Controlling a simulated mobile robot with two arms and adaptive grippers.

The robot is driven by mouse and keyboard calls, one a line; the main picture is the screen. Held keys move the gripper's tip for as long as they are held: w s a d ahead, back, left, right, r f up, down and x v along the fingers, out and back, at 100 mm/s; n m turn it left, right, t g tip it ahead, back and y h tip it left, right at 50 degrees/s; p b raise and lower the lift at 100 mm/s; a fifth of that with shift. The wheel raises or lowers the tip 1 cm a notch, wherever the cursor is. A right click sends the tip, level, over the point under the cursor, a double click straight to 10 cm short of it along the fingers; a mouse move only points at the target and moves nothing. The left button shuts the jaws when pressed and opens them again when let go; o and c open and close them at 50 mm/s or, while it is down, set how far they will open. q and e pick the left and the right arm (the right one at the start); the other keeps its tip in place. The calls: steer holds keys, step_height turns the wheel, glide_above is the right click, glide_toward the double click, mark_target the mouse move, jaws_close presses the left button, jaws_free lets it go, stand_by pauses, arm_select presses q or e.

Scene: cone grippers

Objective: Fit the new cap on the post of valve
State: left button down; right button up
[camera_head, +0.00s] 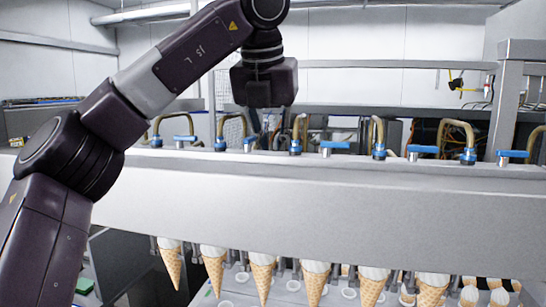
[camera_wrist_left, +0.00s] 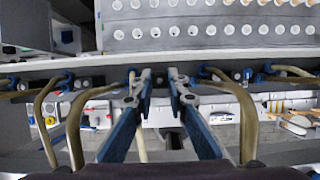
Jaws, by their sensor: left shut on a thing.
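A row of valves with blue lever caps runs along the grey beam in the head view, such as the blue cap (camera_head: 335,148) right of my gripper and the blue cap (camera_head: 185,138) left of it. Between these, a short post (camera_head: 248,145) stands on the beam close to my left gripper (camera_head: 262,135). My fingers hang down there, partly hidden behind the wrist. In the wrist view, my left gripper (camera_wrist_left: 160,82) is shut with a narrow gap between its fingertips. The held cap is too small and dark to make out. My right gripper is not in view.
Curved brass pipes (camera_head: 379,135) with blue collars rise between the valves, close on both sides of my fingers. Ice cream cones (camera_head: 316,280) hang below the beam (camera_head: 330,185). A grey upright (camera_head: 508,95) stands at the right.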

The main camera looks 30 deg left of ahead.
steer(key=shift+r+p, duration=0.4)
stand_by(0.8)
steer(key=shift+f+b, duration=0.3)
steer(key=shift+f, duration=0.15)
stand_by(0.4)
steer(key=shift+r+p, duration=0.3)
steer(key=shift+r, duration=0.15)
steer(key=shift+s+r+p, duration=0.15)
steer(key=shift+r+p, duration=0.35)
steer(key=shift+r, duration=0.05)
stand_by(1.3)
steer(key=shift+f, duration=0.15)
